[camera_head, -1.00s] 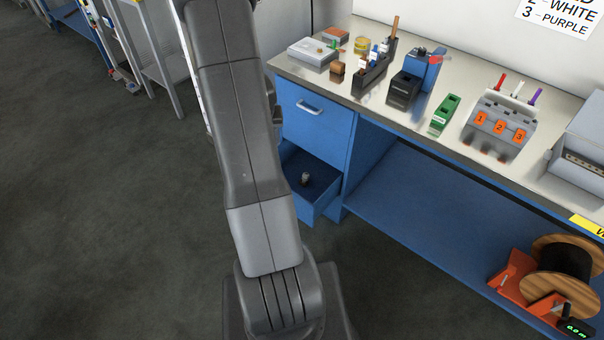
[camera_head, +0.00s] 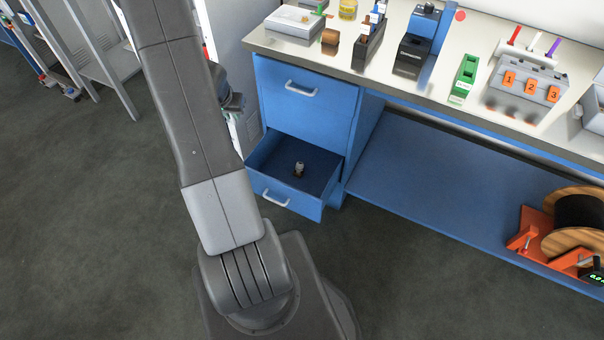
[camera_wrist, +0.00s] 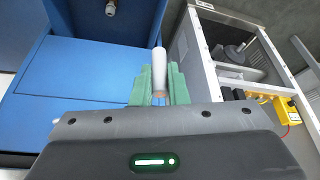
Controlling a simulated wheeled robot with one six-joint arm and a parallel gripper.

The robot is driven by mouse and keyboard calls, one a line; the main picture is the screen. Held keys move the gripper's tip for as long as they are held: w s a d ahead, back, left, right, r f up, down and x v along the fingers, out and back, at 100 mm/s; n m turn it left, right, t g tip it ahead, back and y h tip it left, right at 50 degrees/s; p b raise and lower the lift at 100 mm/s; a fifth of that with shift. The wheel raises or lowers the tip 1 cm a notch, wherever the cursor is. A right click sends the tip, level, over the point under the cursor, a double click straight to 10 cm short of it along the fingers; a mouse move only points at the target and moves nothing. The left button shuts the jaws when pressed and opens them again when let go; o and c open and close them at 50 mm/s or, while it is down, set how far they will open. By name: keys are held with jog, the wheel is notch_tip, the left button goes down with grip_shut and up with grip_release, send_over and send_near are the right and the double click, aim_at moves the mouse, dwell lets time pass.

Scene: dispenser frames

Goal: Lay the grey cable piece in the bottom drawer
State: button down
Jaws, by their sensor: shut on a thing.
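The bottom drawer (camera_head: 304,205) of the blue cabinet is pulled open in the head view. A small metallic fitting (camera_head: 299,169) stands on its floor; it also shows at the top of the wrist view (camera_wrist: 111,8). My gripper (camera_wrist: 157,86) has green fingers, shut on the grey cable piece (camera_wrist: 159,72), a short pale cylinder that sticks out past the fingertips. In the wrist view the drawer's dark blue inside (camera_wrist: 88,18) lies beyond the gripper, up and left. The cable piece is apart from the drawer.
The upper drawer (camera_head: 307,110) is shut above the open one. The bench top (camera_head: 440,92) carries several items, with a cable reel (camera_head: 575,215) on the low shelf. An open grey metal frame (camera_wrist: 205,62) with a yellow box (camera_wrist: 291,108) stands right of the gripper in the wrist view.

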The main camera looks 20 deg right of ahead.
jog(key=s+d+f+m+g+b, duration=0.2)
jog(key=d+f+m+b, duration=0.6)
jog(key=f, duration=0.3)
jog(key=s+d+f+m+g+h+b, duration=0.1)
jog(key=s+d+f+m+g+b, duration=0.3)
jog(key=d+f+b, duration=0.65)
jog(key=s+d+f+m+g+b, duration=0.1)
jog(key=d+f+m+b, duration=0.55)
jog(key=f, duration=0.65)
jog(key=shift+m, duration=0.55)
jog(key=f+b, duration=0.1)
jog(key=f, duration=0.2)
jog(key=a+f+b, duration=0.1)
jog(key=f, duration=0.2)
jog(key=f+b, duration=0.1)
jog(key=f, duration=0.2)
jog(key=shift+s+a+f+b, duration=0.15)
jog(key=shift+f+b, duration=0.1)
jog(key=shift+b, duration=0.05)
jog(key=shift+f, duration=0.2)
jog(key=c, duration=1.4)
grip_release()
jog(key=shift+r, duration=0.1)
jog(key=shift+r, duration=0.2)
jog(key=p+v, duration=0.4)
jog(key=v, duration=0.7)
jog(key=shift+a+r, duration=0.3)
jog(key=shift+r, duration=0.05)
